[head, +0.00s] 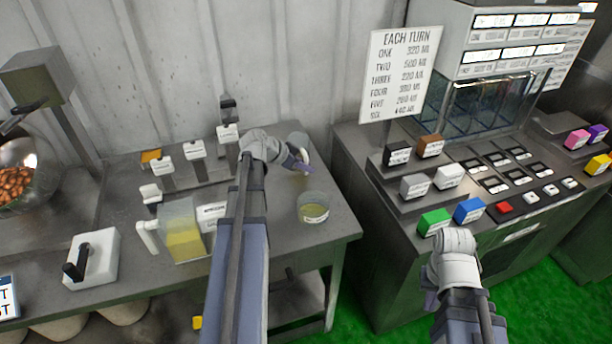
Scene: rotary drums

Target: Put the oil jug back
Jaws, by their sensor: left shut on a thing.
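My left gripper (303,164) is at the back right of the left metal table, shut on a small clear jug (298,141) with a pale handle. The gripper hides part of this jug, and I cannot tell whether its base touches the table. A round clear cup (313,208) with yellowish liquid and a white label stands just in front of it. A larger square clear jug (183,232) with yellow liquid and a white side handle stands further left. My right gripper (431,293) is low in front of the right-hand cabinet; its fingers are too small to read.
Several white-labelled blocks on stands (195,150) line the back of the table. A white box with a black lever (92,258) is at the front left. The right cabinet (385,245) carries coloured buttons, with a sign (400,72) behind. A gap separates table and cabinet.

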